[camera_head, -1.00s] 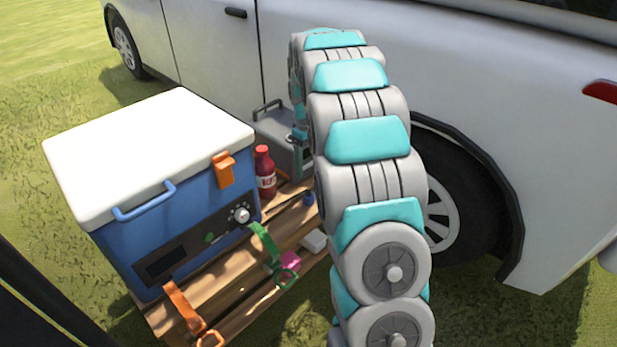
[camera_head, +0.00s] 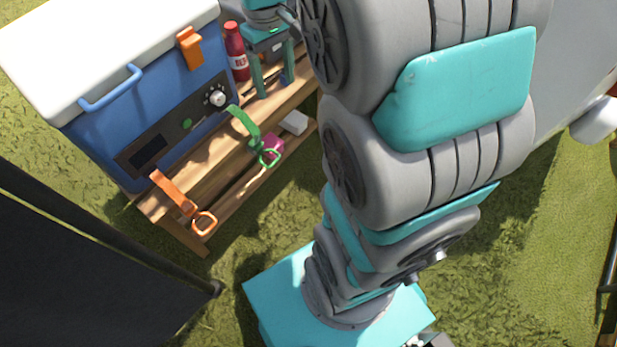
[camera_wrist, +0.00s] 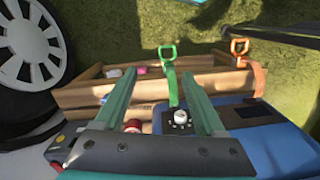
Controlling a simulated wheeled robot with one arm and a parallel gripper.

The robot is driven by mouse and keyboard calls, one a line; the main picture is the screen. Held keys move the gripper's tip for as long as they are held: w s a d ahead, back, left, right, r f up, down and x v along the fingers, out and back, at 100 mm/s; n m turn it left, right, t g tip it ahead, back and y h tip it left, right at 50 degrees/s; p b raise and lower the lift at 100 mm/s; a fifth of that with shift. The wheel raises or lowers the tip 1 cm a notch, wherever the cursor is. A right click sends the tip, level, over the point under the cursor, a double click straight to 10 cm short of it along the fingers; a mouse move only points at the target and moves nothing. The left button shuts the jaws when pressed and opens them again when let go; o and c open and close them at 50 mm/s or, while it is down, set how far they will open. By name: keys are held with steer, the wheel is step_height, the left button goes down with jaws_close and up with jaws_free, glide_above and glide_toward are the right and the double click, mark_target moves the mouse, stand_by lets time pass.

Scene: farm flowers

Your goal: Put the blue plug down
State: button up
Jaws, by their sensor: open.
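My gripper (camera_head: 276,88) is open above the wooden bench (camera_head: 208,158), just right of the red bottle (camera_head: 236,52). In the wrist view its two teal fingers (camera_wrist: 160,78) are spread apart, with nothing visibly clamped between them. The bench area where a small blue item showed earlier is now partly covered by my gripper.
A blue cooler (camera_head: 160,115) with a white lid stands on the bench. A vehicle wheel (camera_wrist: 28,55) is close by.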

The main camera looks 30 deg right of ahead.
steer(key=s+a+f+m, duration=0.1)
steer(key=s+a, duration=0.1)
steer(key=s, duration=0.9)
steer(key=s+a+f, duration=0.1)
steer(key=s+a, duration=0.2)
steer(key=s, duration=0.8)
steer(key=shift+a+m+g, duration=0.35)
steer(key=shift+m+g, duration=0.05)
steer(key=shift+w+f, duration=0.1)
